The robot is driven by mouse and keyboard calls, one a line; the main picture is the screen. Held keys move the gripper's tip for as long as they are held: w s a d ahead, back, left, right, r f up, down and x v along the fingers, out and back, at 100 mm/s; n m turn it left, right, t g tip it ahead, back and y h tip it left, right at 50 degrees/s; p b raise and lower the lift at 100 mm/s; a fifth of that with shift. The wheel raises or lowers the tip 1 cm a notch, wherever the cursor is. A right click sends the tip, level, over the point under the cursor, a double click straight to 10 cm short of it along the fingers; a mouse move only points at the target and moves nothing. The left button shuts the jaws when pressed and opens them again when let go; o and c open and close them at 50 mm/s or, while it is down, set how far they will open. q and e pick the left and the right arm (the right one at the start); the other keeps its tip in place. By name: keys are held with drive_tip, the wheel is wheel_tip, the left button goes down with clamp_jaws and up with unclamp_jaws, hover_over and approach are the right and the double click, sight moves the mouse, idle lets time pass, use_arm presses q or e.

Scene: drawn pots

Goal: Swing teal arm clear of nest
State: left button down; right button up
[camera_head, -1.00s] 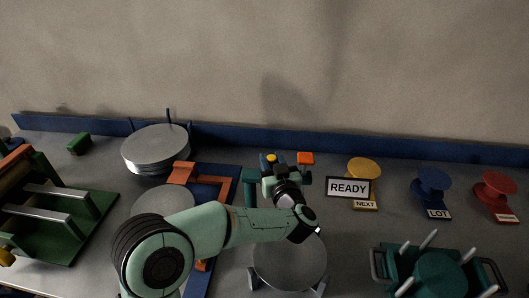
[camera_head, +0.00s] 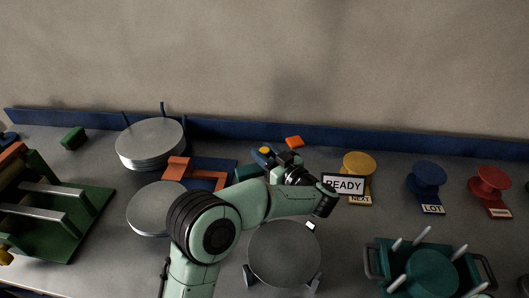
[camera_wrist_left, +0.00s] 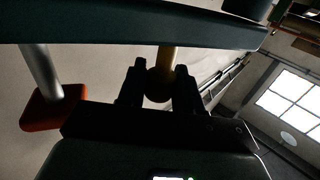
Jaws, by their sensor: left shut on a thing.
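The teal arm (camera_head: 248,172) shows only in part behind my left gripper (camera_head: 268,158), which covers much of it. An orange block (camera_head: 294,142) is just beyond the gripper. In the left wrist view the teal arm (camera_wrist_left: 110,25) runs across the top, with a yellow post (camera_wrist_left: 167,58) hanging from it. My left gripper (camera_wrist_left: 160,85) is shut on this yellow handle. The orange block (camera_wrist_left: 55,107) hangs on a grey rod at left there. A blue base with an orange corner frame (camera_head: 176,168) lies left of the gripper; I cannot tell which fixture is the nest.
A stack of grey discs (camera_head: 150,140) stands at back left, another disc (camera_head: 153,207) in front. A round grey plate (camera_head: 284,255) is below my forearm. READY sign (camera_head: 343,184), coloured stands and a teal crate (camera_head: 380,262) are at right. A blue rail (camera_head: 400,140) runs behind.

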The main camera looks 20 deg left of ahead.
use_arm(q)
drive_tip(key=shift+r, duration=0.45)
drive_tip(key=c, duration=1.1)
unclamp_jaws()
drive_tip(key=shift+o, duration=1.2)
drive_tip(key=shift+f, duration=0.2)
drive_tip(key=b+v, duration=0.2)
drive_tip(key=v, duration=1.1)
drive_tip(key=shift+d, duration=0.15)
use_arm(e)
drive_tip(key=s+f, duration=0.3)
